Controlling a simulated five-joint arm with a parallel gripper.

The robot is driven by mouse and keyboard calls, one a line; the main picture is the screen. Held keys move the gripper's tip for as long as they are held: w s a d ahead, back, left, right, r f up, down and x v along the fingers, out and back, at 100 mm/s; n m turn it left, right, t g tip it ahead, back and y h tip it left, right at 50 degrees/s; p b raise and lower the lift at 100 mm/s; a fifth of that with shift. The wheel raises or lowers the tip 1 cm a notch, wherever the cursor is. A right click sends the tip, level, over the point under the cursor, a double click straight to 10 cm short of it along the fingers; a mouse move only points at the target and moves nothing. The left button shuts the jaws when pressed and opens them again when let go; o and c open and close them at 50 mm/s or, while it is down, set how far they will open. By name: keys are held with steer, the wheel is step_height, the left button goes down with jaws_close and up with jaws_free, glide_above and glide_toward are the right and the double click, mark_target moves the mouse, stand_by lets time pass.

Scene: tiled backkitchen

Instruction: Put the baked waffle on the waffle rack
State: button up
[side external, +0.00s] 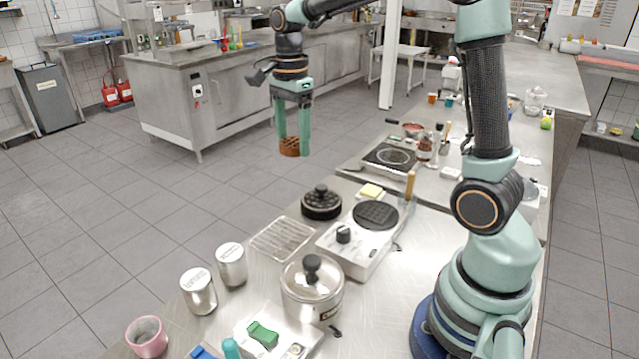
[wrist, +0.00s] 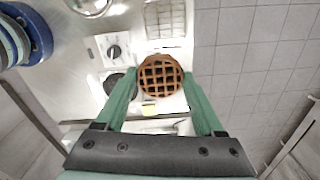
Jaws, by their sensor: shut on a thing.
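The baked waffle (wrist: 161,76) is round and brown with a grid of squares. My gripper (side external: 291,150) is shut on it and holds it high above the level of the counter. The waffle (side external: 289,147) shows between the green fingertips in the side view. The wire waffle rack (side external: 282,238) lies empty on the steel counter, left of the waffle iron. In the wrist view the rack (wrist: 166,19) is beyond the waffle, near the top. The waffle iron base (side external: 372,232) has a bare dark plate. A round black ridged lid with a knob (side external: 321,203) sits beside it.
A lidded steel pot (side external: 312,288) stands close to the rack's near right side. Two metal canisters (side external: 199,291) (side external: 231,264) stand near its left. A pink cup (side external: 147,337) is at the near edge. A hotplate (side external: 390,159) is farther back.

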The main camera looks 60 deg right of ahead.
steer(key=w+a+f, duration=0.2)
steer(key=a, duration=0.1)
glide_above(283, 237)
step_height(283, 237, down, 14)
steer(key=shift+r, duration=0.1)
steer(key=shift+f, duration=2.45)
steer(key=shift+f, duration=0.1)
steer(key=o, duration=1.4)
